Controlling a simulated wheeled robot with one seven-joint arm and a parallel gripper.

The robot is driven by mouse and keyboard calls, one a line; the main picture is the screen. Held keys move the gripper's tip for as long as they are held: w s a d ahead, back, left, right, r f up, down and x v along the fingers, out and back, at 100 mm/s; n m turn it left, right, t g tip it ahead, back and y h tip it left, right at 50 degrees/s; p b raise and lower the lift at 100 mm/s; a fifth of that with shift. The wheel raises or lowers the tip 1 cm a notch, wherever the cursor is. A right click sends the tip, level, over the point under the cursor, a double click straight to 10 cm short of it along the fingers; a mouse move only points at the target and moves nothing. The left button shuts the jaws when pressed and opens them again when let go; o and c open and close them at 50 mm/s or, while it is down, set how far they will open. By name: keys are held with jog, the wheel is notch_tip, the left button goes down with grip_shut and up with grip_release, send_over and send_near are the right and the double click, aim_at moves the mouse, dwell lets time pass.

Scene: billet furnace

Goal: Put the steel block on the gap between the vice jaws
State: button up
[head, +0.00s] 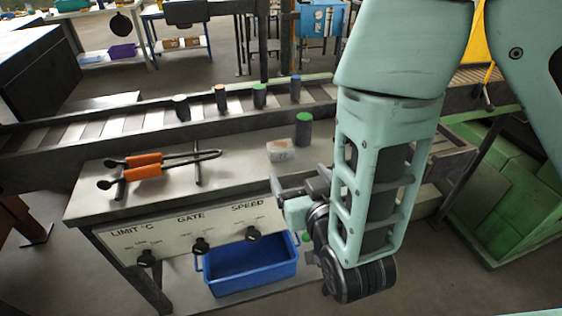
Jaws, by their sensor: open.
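A small pale grey block (282,151) with dark marks on its front sits on the bench top, left of my arm; it looks like the steel block. My gripper (284,192) is in front of the bench's front edge, nearer the camera than the block and apart from it. It points left and is open, with nothing seen between its fingers. A grey metal fixture (452,163) at the bench's right end may be the vice. My forearm covers much of it, so its jaws and gap cannot be made out.
A green-topped cylinder (303,130) stands just behind the block. Orange-handled tongs (145,167) rest on the bench at left. Several cylinders stand on the roller conveyor (140,117) behind. A blue bin (250,268) is below the knob panel (200,232); green crates (510,205) are at right.

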aim_at(282, 149)
jog(key=shift+b+x, duration=1.15)
jog(key=shift+x, duration=5.2)
jog(key=shift+d, duration=0.1)
jog(key=c, duration=1.7)
jog(key=shift+r, duration=0.15)
